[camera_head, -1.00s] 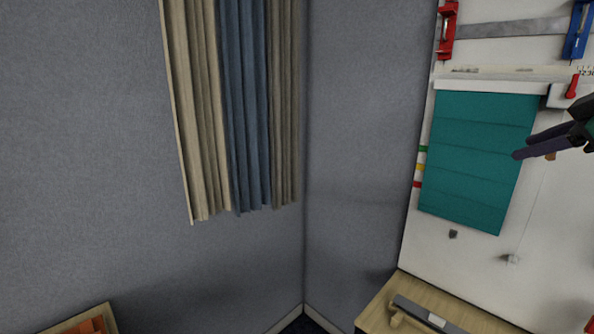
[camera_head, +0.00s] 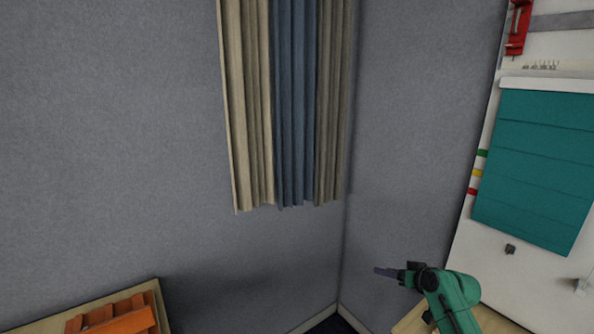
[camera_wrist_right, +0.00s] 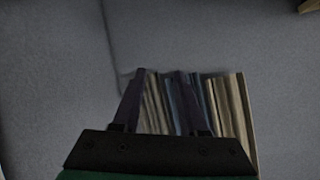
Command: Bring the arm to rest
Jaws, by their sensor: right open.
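My right gripper (camera_head: 390,272) shows at the lower right of the head view, at the end of a green arm. It points left, in front of the grey wall and above the edge of a wooden surface. In the right wrist view its two dark fingers (camera_wrist_right: 157,100) stand apart with nothing between them but the distant curtain. The gripper is open and empty. My left gripper is in neither view.
Beige and blue curtains (camera_head: 290,110) hang on the grey wall. A white board (camera_head: 484,225) with a teal cloth (camera_head: 540,165) and a red clamp (camera_head: 518,28) is at the right. An orange item (camera_head: 115,318) lies in a wooden frame (camera_head: 150,288) at lower left. A wooden tabletop (camera_head: 412,322) is at lower right.

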